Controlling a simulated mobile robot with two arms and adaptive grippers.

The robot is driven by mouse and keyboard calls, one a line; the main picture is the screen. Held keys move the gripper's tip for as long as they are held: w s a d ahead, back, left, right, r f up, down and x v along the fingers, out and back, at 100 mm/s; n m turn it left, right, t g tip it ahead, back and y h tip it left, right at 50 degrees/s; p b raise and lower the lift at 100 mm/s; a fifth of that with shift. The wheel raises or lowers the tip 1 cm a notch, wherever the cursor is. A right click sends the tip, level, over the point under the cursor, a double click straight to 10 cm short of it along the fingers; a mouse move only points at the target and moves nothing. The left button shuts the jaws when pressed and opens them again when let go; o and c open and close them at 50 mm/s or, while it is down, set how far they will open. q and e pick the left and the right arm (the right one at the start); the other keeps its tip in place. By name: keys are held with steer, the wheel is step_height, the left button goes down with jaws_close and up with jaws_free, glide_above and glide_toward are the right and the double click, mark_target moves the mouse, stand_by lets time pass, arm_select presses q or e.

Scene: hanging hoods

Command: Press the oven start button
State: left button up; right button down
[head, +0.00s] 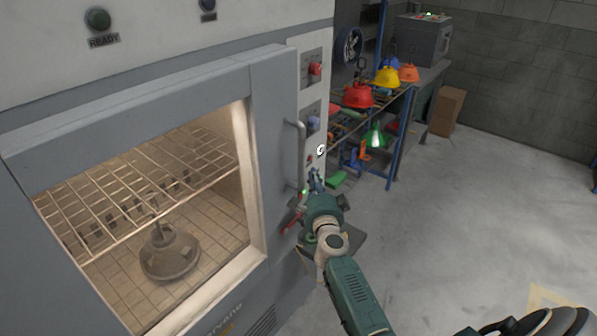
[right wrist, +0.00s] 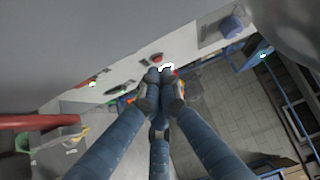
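The oven (head: 275,115) fills the left of the head view, with its control panel (head: 305,95) beside the door. The panel has a red knob (head: 315,69), a blue knob (head: 313,124) and a small red button (head: 309,158) lower down. I cannot read which control is the start button. My right gripper (head: 315,178) is just below and in front of that small button. In the right wrist view its blue fingers (right wrist: 163,76) are together and empty, with their tips close to a red button (right wrist: 155,58). Contact cannot be told.
A grey hood (head: 169,251) is inside the lit oven under a wire rack (head: 150,185). The door handle (head: 298,155) is just left of my right gripper. A shelf rack (head: 393,140) with coloured hoods stands behind.

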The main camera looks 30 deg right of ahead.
steer(key=shift+w+a, duration=0.25)
steer(key=shift+w, duration=0.3)
steer(key=shift+w+a, duration=0.2)
steer(key=shift+w, duration=0.35)
steer(key=shift+w, duration=0.1)
stand_by(0.6)
steer(key=shift+w+a+r, duration=0.15)
